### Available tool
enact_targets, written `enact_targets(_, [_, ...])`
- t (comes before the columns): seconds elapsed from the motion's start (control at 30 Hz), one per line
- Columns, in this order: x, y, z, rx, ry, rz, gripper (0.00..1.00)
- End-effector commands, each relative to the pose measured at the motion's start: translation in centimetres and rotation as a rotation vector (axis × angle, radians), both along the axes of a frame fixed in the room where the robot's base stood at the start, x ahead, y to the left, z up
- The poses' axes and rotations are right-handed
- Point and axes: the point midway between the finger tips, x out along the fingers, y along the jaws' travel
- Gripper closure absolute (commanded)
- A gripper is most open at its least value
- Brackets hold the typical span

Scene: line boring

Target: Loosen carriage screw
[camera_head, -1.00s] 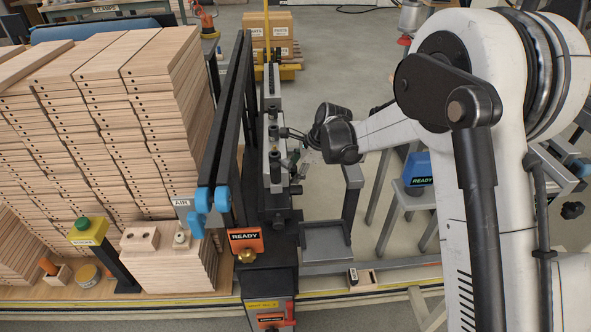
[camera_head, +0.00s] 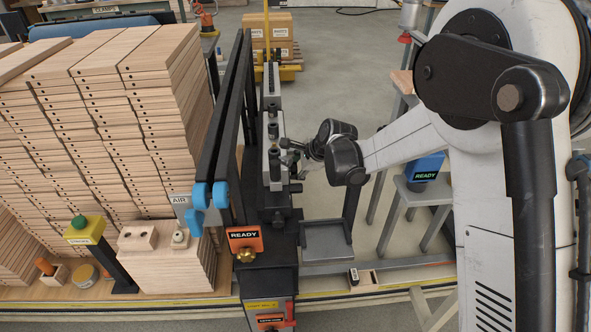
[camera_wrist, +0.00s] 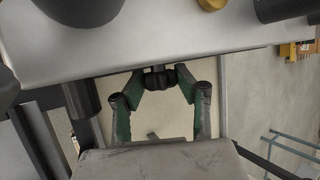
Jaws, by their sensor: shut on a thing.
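The carriage screw (camera_wrist: 158,82) shows in the wrist view as a dark knob below the edge of a pale metal carriage (camera_wrist: 150,40). My gripper (camera_wrist: 161,76) has its two green-and-grey fingers closed on the knob from both sides. In the head view, my gripper (camera_head: 291,152) reaches from the right to the side of the line-boring machine (camera_head: 273,150). The screw is too small and covered to make out there.
Tall stacks of drilled wooden boards (camera_head: 115,110) stand left of the machine. Dark upright bars with blue ends (camera_head: 221,195) run alongside it. An orange READY sign (camera_head: 244,240) is at its front. A grey stand with a blue READY box (camera_head: 424,170) is right of my wrist.

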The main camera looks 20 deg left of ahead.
Motion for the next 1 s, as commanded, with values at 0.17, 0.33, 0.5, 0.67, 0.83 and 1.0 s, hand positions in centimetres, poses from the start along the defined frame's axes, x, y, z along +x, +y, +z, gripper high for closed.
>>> enact_targets(0.17, [0.0,0.0,0.0,-0.001,0.001,0.000,0.96])
enact_targets(0.33, [0.0,0.0,0.0,-0.001,0.002,0.001,0.50])
enact_targets(0.5, [0.0,0.0,0.0,-0.001,0.002,0.000,0.50])
enact_targets(0.67, [-0.1,-0.2,0.3,-0.001,0.002,0.000,0.50])
enact_targets(0.83, [-0.6,-1.2,1.8,0.000,0.002,-0.002,0.50])
enact_targets(1.0, [-1.3,-2.5,3.8,0.000,0.001,0.000,0.50])
